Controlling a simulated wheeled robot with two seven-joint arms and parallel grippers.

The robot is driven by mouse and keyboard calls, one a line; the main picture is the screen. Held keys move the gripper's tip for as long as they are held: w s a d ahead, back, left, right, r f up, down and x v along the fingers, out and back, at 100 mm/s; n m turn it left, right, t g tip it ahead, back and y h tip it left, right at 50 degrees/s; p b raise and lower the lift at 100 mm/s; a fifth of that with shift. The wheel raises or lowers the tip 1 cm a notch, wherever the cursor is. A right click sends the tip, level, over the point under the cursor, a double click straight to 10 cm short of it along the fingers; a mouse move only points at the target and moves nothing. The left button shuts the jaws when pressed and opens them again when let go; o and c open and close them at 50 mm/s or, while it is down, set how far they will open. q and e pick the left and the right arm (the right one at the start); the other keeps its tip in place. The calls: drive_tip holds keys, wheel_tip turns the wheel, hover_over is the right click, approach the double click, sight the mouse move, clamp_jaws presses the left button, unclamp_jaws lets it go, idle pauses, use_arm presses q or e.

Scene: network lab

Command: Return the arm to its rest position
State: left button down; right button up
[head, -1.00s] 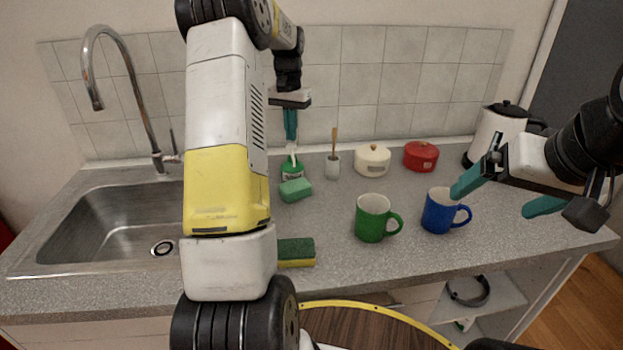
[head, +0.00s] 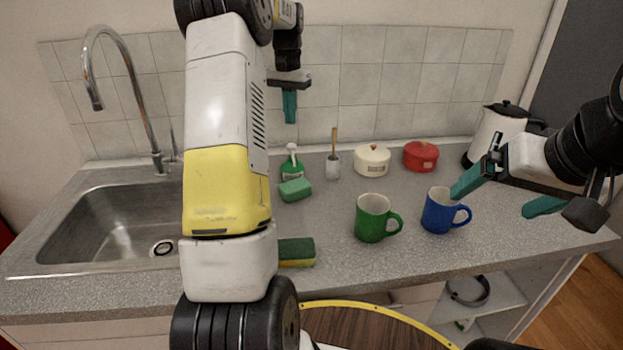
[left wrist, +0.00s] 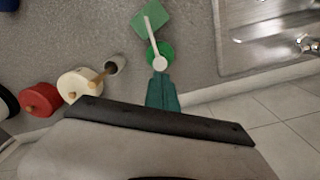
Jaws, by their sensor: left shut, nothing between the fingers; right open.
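My left arm rises through the middle left of the head view. Its left gripper (head: 290,108) is shut and empty, pointing down in the air above the back of the counter. In the left wrist view the left gripper's teal fingers (left wrist: 162,92) are together, with the green soap bottle (left wrist: 160,52) and its white pump beyond them. The bottle also stands on the counter in the head view (head: 291,168), apart from the fingers. My right gripper (head: 500,195) is open and empty at the right, near the blue mug (head: 438,212).
A green mug (head: 372,218), a green block (head: 295,189), a sponge (head: 297,251), a brush in its holder (head: 333,167), a cream pot (head: 372,161), a red pot (head: 421,157) and a kettle (head: 490,135) stand on the counter. The sink (head: 115,215) is left.

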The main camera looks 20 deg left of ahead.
use_arm(q)
drive_tip(key=shift+r, duration=0.4)
drive_tip(key=s+d+r+t, duration=0.2)
drive_tip(key=s+d+r, duration=0.3)
drive_tip(key=s, duration=0.3)
drive_tip(key=s+d+r+t, duration=0.1)
drive_tip(key=s+d+r, duration=0.3)
drive_tip(key=s+d, duration=0.3)
drive_tip(key=s+d+f+t+h, duration=0.1)
drive_tip(key=s+d+f, duration=0.1)
drive_tip(key=s, duration=0.6)
drive_tip(key=s+d+f+t+h, duration=0.1)
drive_tip(key=s+d+f+t, duration=0.1)
drive_tip(key=s, duration=0.7)
drive_tip(key=shift+d+f, duration=0.5)
drive_tip(key=shift+d, duration=0.05)
